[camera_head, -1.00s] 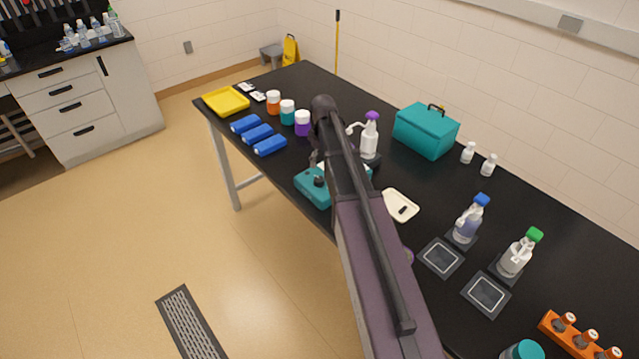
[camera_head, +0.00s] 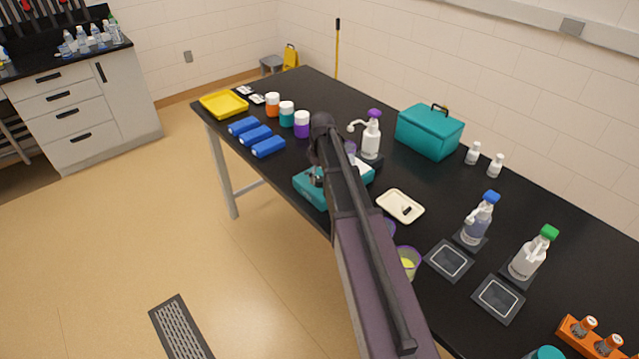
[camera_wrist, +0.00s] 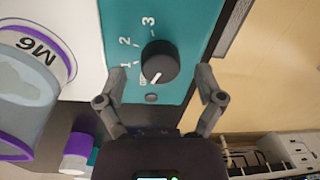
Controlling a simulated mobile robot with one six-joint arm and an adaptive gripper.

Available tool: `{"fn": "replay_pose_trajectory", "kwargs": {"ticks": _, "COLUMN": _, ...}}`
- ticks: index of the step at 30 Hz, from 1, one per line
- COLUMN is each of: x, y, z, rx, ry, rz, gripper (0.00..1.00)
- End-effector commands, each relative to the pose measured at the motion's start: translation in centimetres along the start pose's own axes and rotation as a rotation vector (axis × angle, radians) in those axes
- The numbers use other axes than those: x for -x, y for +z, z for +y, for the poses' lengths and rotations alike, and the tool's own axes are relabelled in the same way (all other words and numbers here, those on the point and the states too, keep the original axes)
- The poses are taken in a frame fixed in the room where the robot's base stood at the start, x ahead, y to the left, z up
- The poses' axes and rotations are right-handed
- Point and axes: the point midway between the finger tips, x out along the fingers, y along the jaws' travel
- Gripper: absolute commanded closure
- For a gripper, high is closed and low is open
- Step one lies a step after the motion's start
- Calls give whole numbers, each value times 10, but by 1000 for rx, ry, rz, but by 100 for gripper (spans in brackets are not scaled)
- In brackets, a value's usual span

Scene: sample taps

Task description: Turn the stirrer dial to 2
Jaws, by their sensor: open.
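The teal stirrer (camera_head: 309,190) stands at the table's near edge in the head view, partly hidden by my arm. In the wrist view its teal face (camera_wrist: 190,25) carries a black round dial (camera_wrist: 160,60) with numbers 1, 2 and 3 around it. The dial's white line points down and left, below the 1, toward a partly hidden mark. My gripper (camera_wrist: 158,76) is open, with one finger on each side of the dial's lower part. I cannot tell whether either finger touches it. A vessel labelled M6 (camera_wrist: 30,85) is at the left, by the stirrer's white top (camera_wrist: 85,30).
A cream tray (camera_head: 396,209) and a cup with yellow contents (camera_head: 411,259) are to the right.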

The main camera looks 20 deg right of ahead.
Motion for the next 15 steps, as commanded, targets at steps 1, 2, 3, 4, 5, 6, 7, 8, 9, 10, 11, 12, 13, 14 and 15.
{"fn": "replay_pose_trajectory", "kwargs": {"ticks": 1, "x": -6, "y": 0, "z": 0, "rx": 0, "ry": 0, "rz": 0, "gripper": 13}}
{"fn": "replay_pose_trajectory", "kwargs": {"ticks": 2, "x": -7, "y": 0, "z": 0, "rx": 0, "ry": 0, "rz": 0, "gripper": 13}}
{"fn": "replay_pose_trajectory", "kwargs": {"ticks": 3, "x": -8, "y": 0, "z": 0, "rx": 0, "ry": 0, "rz": 0, "gripper": 13}}
{"fn": "replay_pose_trajectory", "kwargs": {"ticks": 4, "x": -9, "y": 0, "z": 0, "rx": 0, "ry": 0, "rz": 0, "gripper": 13}}
{"fn": "replay_pose_trajectory", "kwargs": {"ticks": 5, "x": -10, "y": 0, "z": 0, "rx": 0, "ry": 0, "rz": 0, "gripper": 13}}
{"fn": "replay_pose_trajectory", "kwargs": {"ticks": 6, "x": -10, "y": 0, "z": 0, "rx": 0, "ry": 0, "rz": 0, "gripper": 13}}
{"fn": "replay_pose_trajectory", "kwargs": {"ticks": 7, "x": -11, "y": 0, "z": 0, "rx": 0, "ry": 0, "rz": 0, "gripper": 13}}
{"fn": "replay_pose_trajectory", "kwargs": {"ticks": 8, "x": -11, "y": 0, "z": 0, "rx": 0, "ry": 0, "rz": 0, "gripper": 13}}
{"fn": "replay_pose_trajectory", "kwargs": {"ticks": 9, "x": -11, "y": 0, "z": 0, "rx": 0, "ry": 0, "rz": 0, "gripper": 13}}
{"fn": "replay_pose_trajectory", "kwargs": {"ticks": 10, "x": -11, "y": 0, "z": 0, "rx": 0, "ry": 0, "rz": 0, "gripper": 13}}
{"fn": "replay_pose_trajectory", "kwargs": {"ticks": 11, "x": -11, "y": 0, "z": 0, "rx": 0, "ry": 0, "rz": 0, "gripper": 13}}
{"fn": "replay_pose_trajectory", "kwargs": {"ticks": 12, "x": -11, "y": 0, "z": 0, "rx": 0, "ry": 0, "rz": 0, "gripper": 13}}
{"fn": "replay_pose_trajectory", "kwargs": {"ticks": 13, "x": -11, "y": 0, "z": 0, "rx": 0, "ry": 0, "rz": 0, "gripper": 13}}
{"fn": "replay_pose_trajectory", "kwargs": {"ticks": 14, "x": -11, "y": 0, "z": 0, "rx": 0, "ry": 0, "rz": 0, "gripper": 13}}
{"fn": "replay_pose_trajectory", "kwargs": {"ticks": 15, "x": -11, "y": 0, "z": 0, "rx": 0, "ry": 0, "rz": 0, "gripper": 13}}
